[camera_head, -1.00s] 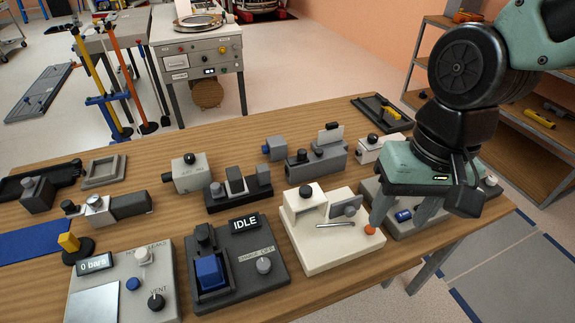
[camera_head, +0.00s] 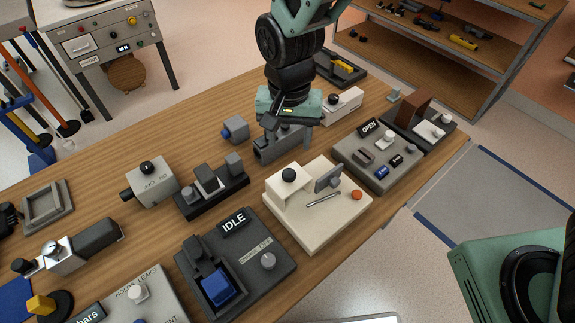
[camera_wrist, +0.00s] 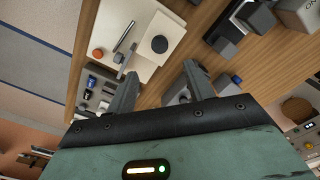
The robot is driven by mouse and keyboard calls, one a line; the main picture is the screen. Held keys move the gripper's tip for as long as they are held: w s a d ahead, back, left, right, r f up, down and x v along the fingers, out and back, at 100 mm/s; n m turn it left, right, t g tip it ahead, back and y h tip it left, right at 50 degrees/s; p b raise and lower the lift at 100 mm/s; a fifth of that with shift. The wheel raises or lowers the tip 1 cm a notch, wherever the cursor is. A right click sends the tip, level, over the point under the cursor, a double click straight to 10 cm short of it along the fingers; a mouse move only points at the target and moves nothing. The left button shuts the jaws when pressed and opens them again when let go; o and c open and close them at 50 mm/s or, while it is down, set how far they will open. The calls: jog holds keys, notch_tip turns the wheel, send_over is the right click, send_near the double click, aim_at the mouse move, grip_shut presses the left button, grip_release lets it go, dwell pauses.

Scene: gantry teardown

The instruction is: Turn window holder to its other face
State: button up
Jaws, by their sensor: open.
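A grey block (camera_head: 279,148) stands on the wooden table under my gripper (camera_head: 286,128) in the head view. I take it to be the window holder, but no label confirms this. My gripper is open and its fingers come down over the block, hiding its top. I cannot tell whether they touch it. In the wrist view, my gripper (camera_wrist: 160,82) has its two fingers spread with bare table between the tips. A grey part (camera_wrist: 176,95) shows partly beside the right finger.
A cream fixture (camera_head: 300,222) stands close in front of the block. A small blue-faced part (camera_head: 235,129) is to its left, a white box (camera_head: 343,105) to its right. An OPEN panel (camera_head: 378,160) and an IDLE unit (camera_head: 235,265) stand nearby. The table behind is fairly clear.

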aim_at(289, 173)
notch_tip(289, 173, down, 11)
jog(key=shift+f+p, duration=0.1)
jog(key=shift+p, duration=0.65)
jog(key=c, duration=1)
